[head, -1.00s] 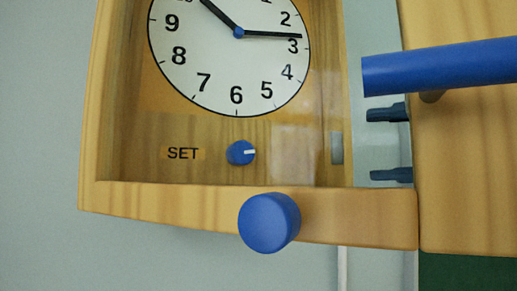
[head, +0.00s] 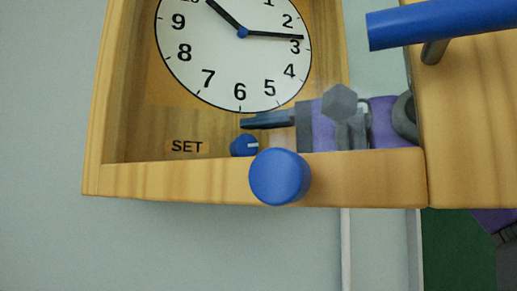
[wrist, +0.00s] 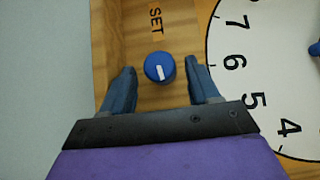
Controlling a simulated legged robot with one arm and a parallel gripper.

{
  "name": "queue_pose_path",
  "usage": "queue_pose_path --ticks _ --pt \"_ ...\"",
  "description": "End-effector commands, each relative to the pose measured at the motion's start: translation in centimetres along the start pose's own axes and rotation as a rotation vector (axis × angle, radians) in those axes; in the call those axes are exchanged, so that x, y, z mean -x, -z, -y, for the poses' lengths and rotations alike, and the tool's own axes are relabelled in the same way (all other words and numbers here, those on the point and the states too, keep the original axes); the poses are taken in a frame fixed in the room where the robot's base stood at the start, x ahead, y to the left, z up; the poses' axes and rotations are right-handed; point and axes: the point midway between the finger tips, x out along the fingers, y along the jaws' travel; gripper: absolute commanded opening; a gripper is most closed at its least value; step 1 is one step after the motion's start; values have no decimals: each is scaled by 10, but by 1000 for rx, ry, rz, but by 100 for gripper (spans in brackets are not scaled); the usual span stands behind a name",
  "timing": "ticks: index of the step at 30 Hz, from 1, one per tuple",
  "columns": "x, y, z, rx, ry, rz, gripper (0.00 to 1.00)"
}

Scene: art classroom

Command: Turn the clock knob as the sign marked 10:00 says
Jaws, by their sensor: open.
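The small blue clock knob (head: 243,146) sits on the wooden panel below the clock face, right of the word SET. Its white mark points right in the head view. In the wrist view the knob (wrist: 160,67) stands between my gripper's fingertips (wrist: 163,71), with a gap on each side. My gripper (head: 268,121) reaches in from the right and is open. In the head view one finger shows just above the knob; the other is hidden. The clock face (head: 225,75) has its short hand near 10 and its long hand just before 3. I see no sign marked 10:00.
The wooden case's bottom ledge (head: 200,180) runs below my gripper, with a large round blue knob (head: 280,177) on its front. At the right is a wooden panel (head: 470,130) with a blue bar handle (head: 450,20). Grey wall is clear at the left.

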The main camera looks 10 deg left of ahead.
Motion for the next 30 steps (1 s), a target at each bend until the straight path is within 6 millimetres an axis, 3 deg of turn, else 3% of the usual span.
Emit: queue_pose_path --ticks 11,27,30 --pt "-4 0 0 0 0 0 59" --pt "-4 0 -1 0 -3 1 8" --pt "-4 0 -1 0 -4 1 5"
